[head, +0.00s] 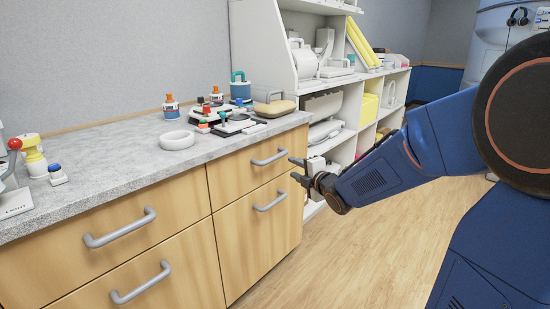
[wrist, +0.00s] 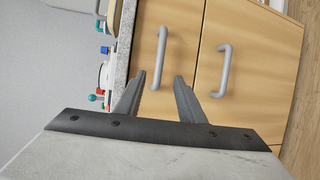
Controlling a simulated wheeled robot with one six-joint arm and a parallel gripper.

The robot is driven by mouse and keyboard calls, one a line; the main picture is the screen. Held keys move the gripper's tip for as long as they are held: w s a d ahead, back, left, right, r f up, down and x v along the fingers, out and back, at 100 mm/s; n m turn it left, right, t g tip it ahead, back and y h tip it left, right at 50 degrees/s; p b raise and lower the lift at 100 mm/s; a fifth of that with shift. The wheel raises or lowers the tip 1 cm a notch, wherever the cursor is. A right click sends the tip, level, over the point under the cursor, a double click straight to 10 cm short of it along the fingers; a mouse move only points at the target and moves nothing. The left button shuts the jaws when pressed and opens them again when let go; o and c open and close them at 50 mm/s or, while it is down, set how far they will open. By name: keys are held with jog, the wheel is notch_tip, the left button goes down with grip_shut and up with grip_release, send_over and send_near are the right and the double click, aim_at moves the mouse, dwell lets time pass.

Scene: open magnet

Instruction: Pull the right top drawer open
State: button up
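The right top drawer (head: 235,176) is a light wood front under the grey worktop, and it is shut. Its grey bar handle (head: 269,157) is near the middle of its front; the handle also shows in the wrist view (wrist: 161,48). My gripper (head: 293,169) is just right of that handle in the head view, fingers pointing towards the cabinet. In the wrist view my gripper (wrist: 160,76) is open and empty, and the handle lines up with the gap between the fingertips. The handle looks a little ahead of the fingertips; the exact gap is hard to tell.
Left drawers have handles (head: 120,228) too. White shelves (head: 330,148) stand behind my gripper. The wooden floor (head: 370,250) is clear.

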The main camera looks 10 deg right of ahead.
aim_at(276, 159)
jog(key=x, duration=1.7)
jog(key=shift+f, duration=0.1)
grip_shut()
